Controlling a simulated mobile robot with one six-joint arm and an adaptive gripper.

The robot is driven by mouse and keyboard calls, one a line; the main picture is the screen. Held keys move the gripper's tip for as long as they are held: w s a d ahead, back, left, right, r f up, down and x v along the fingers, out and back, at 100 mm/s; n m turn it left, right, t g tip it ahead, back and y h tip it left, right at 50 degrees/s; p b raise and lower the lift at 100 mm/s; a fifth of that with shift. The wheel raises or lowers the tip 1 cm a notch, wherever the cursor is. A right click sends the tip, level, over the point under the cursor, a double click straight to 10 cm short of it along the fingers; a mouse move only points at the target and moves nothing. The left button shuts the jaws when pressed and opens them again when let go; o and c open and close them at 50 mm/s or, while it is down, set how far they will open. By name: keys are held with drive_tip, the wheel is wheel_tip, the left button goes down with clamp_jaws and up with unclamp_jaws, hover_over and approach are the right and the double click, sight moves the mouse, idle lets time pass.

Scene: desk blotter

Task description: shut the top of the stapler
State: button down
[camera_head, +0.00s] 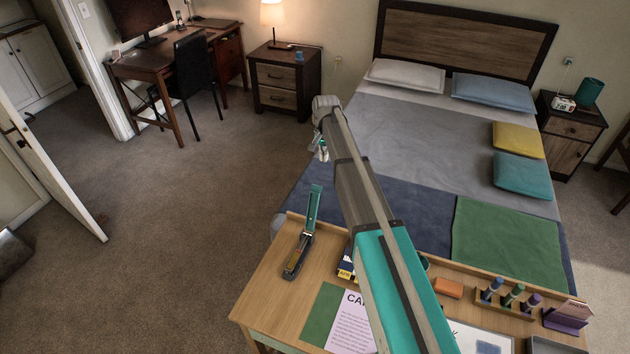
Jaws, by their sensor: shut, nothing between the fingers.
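The stapler (300,255) stands near the left end of the wooden desk. Its dark base lies on the desk top, and its teal top (313,208) is swung up, well apart from the base. My gripper (322,153) hangs below the far end of my arm, above and beyond the stapler in the picture and apart from it. It is small here and partly hidden by my arm; it is shut and holds nothing.
My arm crosses above the desk (262,300) and hides part of its middle. Right of the stapler lie a dark blue book (346,272), a green sheet (322,315) and a pink printed page (352,328). An orange block (448,288) and a marker holder (506,304) are farther right. A bed (425,150) stands behind.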

drive_tip(key=shift+f, duration=0.25)
wheel_tip(320, 180, down, 10)
drive_tip(key=b, duration=1)
drive_tip(key=s, duration=0.1)
drive_tip(key=s+a+r+p, duration=0.1)
drive_tip(key=s+r, duration=0.1)
drive_tip(key=s, duration=0.1)
drive_tip(key=shift+a, duration=0.3)
